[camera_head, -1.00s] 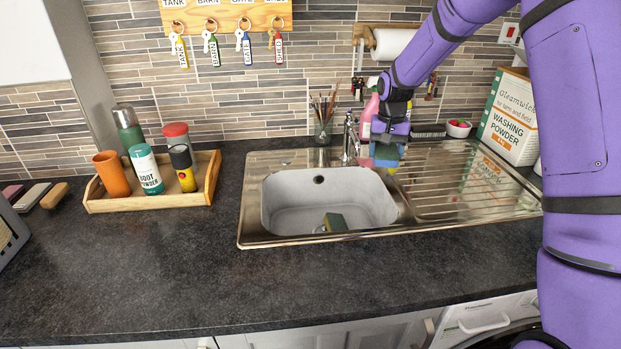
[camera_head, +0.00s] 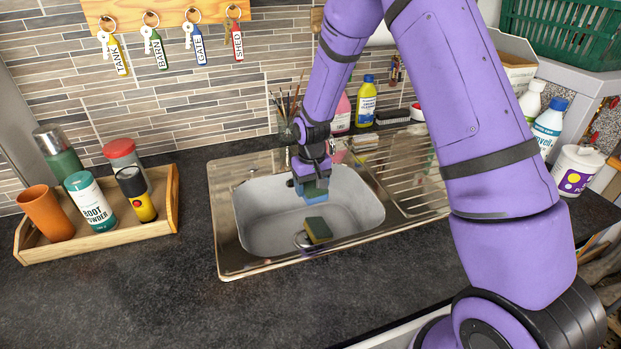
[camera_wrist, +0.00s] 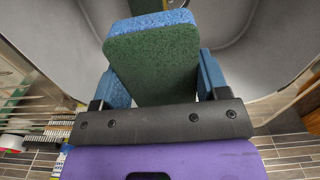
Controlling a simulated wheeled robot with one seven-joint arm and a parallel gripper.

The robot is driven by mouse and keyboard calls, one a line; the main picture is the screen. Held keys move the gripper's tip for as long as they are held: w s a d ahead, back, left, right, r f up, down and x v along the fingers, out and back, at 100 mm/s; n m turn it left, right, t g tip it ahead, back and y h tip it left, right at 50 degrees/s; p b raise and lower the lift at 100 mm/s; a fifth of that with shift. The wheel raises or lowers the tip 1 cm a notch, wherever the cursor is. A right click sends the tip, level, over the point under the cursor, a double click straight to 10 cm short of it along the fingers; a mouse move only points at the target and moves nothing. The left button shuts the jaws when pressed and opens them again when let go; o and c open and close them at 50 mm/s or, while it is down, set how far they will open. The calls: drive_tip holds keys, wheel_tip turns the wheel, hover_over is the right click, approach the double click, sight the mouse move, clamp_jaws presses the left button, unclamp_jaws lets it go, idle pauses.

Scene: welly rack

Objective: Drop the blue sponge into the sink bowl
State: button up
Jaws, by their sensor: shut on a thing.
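The blue sponge (camera_wrist: 152,65), with a green scouring face, is between the two blue fingers of my gripper (camera_wrist: 160,82) in the wrist view. In the head view my gripper (camera_head: 312,185) points down over the back right part of the sink bowl (camera_head: 262,225), shut on the blue sponge (camera_head: 320,189). The sponge appears to hang above the bowl floor; the exact height is unclear. The grey bowl wall also shows in the wrist view (camera_wrist: 255,50). My arm and gripper hide part of the bowl's back edge and the tap.
A yellow and green sponge (camera_head: 318,229) lies in the front of the bowl. The ribbed drainer (camera_head: 400,170) is to the right. Bottles, including a yellow one (camera_head: 366,101), stand behind. A wooden tray (camera_head: 172,200) holds several containers at left. The front worktop is clear.

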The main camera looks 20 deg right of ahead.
sight(312, 184)
drive_tip(key=shift+f, duration=1.8)
drive_tip(key=o, duration=1)
drive_tip(key=shift+c, duration=0.2)
drive_tip(key=shift+r, duration=0.1)
wheel_tip(312, 184, up, 11)
drive_tip(key=shift+f, duration=0.15)
